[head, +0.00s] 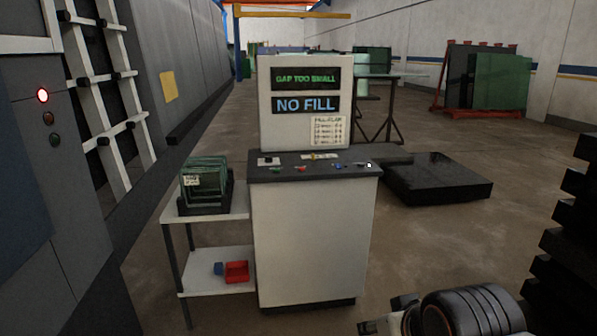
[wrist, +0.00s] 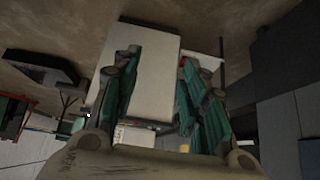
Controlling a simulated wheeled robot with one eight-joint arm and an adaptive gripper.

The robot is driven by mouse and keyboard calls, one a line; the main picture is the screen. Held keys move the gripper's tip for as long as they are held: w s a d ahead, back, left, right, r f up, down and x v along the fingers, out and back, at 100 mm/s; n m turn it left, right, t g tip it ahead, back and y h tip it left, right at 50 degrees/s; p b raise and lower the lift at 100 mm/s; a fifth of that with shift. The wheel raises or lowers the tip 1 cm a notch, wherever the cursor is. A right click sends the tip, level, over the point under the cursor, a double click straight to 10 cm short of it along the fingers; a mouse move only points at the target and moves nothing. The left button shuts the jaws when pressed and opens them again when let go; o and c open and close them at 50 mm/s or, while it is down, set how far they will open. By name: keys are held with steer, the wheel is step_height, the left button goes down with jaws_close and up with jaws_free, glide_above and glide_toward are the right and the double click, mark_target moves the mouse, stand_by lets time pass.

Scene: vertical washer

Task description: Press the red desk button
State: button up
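The control desk (head: 310,235) stands in the middle of the head view, with a dark sloped top. A small red button (head: 300,169) sits on that top, left of centre, near the front edge. My gripper (wrist: 160,58) shows in the wrist view with its two teal fingers spread apart and nothing between them. The desk's white cabinet (wrist: 146,60) shows beyond the fingers, upside down and apart from them. I cannot make out the red button in the wrist view. In the head view my arm is at the bottom right, and the fingers are out of frame.
Other small controls (head: 338,166) share the desk top, below a panel reading "NO FILL" (head: 305,104). A side shelf (head: 215,285) holds a red bin (head: 237,271). A low black platform (head: 437,180) lies behind right. A dark stack (head: 565,255) stands at the right.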

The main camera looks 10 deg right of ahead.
steer(key=shift+w, duration=0.4)
steer(key=shift+c, duration=0.2)
